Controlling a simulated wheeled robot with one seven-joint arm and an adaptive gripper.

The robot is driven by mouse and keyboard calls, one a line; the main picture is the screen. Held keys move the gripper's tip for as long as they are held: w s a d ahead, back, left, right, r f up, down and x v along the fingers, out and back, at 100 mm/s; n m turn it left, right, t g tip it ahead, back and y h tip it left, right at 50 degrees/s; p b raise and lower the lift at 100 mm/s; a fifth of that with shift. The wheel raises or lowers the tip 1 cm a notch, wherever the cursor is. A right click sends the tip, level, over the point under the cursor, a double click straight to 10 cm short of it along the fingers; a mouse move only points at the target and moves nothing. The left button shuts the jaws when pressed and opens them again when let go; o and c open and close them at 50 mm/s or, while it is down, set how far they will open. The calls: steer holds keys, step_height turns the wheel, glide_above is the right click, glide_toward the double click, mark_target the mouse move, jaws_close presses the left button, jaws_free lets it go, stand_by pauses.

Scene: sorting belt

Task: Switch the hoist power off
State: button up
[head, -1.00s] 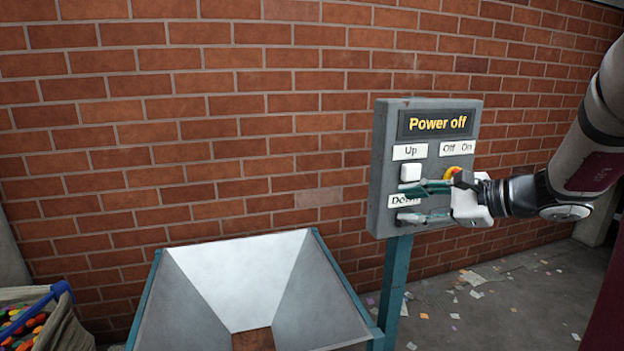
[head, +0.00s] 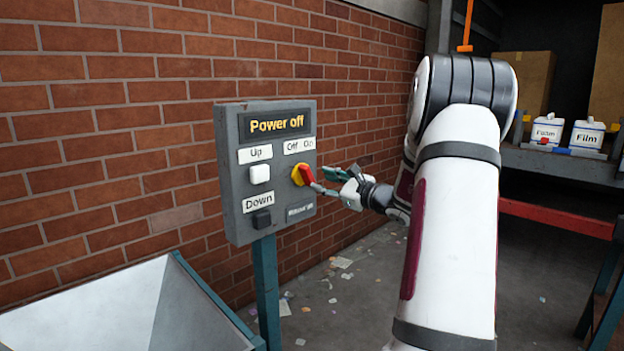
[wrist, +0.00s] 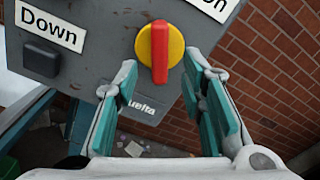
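A grey control box (head: 232,183) on a teal post has a lit display (head: 275,124) reading "Power off". Its rotary switch, a red handle on a yellow disc (head: 297,175), sits below the "Off" and "On" labels (head: 299,145). It also shows in the wrist view (wrist: 159,52), the red handle running up and down the picture. My gripper (head: 318,185) is just right of the switch in the head view. In the wrist view my gripper (wrist: 160,75) is open, its fingertips apart on either side below the switch, gripping nothing. Whether a finger touches the handle I cannot tell.
A white "Up" button (head: 260,174) and a dark "Down" button (head: 262,219) are left of the switch. A metal hopper (head: 120,310) stands front left. A brick wall is behind. Two "Film" containers (head: 546,131) (head: 588,135) stand on a shelf at right.

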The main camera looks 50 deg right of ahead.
mark_target(312, 177)
steer(key=shift+w+d, duration=0.15)
steer(key=shift+w, duration=2.5)
jaws_close()
